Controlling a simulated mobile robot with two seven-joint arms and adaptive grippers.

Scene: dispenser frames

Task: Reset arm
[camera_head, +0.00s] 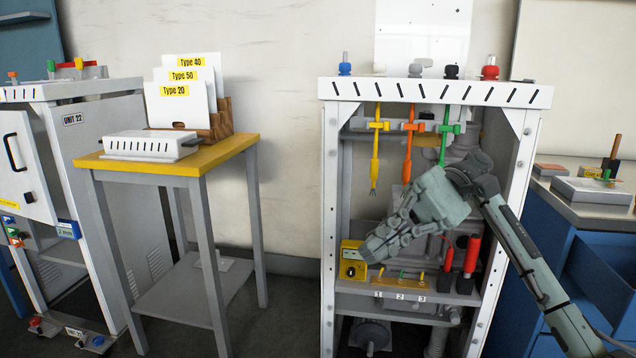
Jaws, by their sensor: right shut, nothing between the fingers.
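My right arm comes in from the lower right, and my right gripper (378,248) is in front of the open white dispenser frame (330,200). The gripper is shut and empty, pointing down and to the left. It covers part of the frame's middle and the area above its lower shelf. Yellow (376,150), orange (408,150) and green (443,140) tools hang from the frame's top, to the upper left of and above the gripper. I cannot tell whether the gripper touches anything. My left gripper is not in view.
A yellow-topped table (222,160) at left holds a white box (150,144) and labelled cards (180,106). A white unit (100,170) stands farther left. A yellow meter (352,266) and red-handled tools (472,256) sit on the frame's shelf. A blue cabinet (590,240) stands at right.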

